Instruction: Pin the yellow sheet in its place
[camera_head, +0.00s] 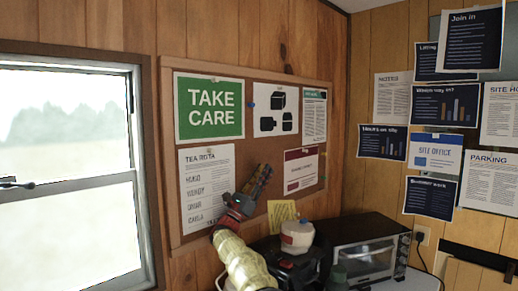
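The yellow sheet (281,213) is small, with faint lines of print. It shows at the lower edge of the cork board (258,152), above the dark appliance. Its lower part is partly hidden by a white and red tub-like thing, and I cannot tell whether it is pinned or leaning. My gripper (262,174) is raised in front of the board, up and left of the sheet, and covers some bare cork. The fingers are too small and dark to tell whether they are open or shut. I see no sheet in them.
The board also bears a green TAKE CARE sign (209,107), a tea rota (207,188), a pictogram sheet (275,110) and a red-headed notice (300,170). Below stand the white and red tub (297,237) and a toaster oven (365,256). A window (70,170) is left.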

